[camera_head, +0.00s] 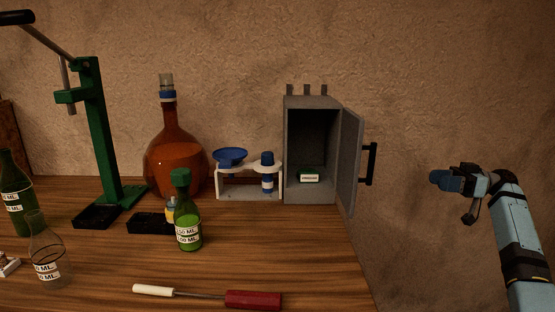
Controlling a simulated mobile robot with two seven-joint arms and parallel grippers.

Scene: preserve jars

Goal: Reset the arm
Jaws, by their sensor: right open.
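My right gripper (447,180) is at the right of the head view, at the end of my light blue right arm. It is open and seems to hold nothing. It is in the air in front of the wall, to the right of the table and of the open grey cabinet door, and apart from both. My left gripper is not in view.
A green bottle (188,225), a flask (47,262), a brown jug (176,165), a green press (97,140) and a red-handled tool (252,299) occupy the table (300,250).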

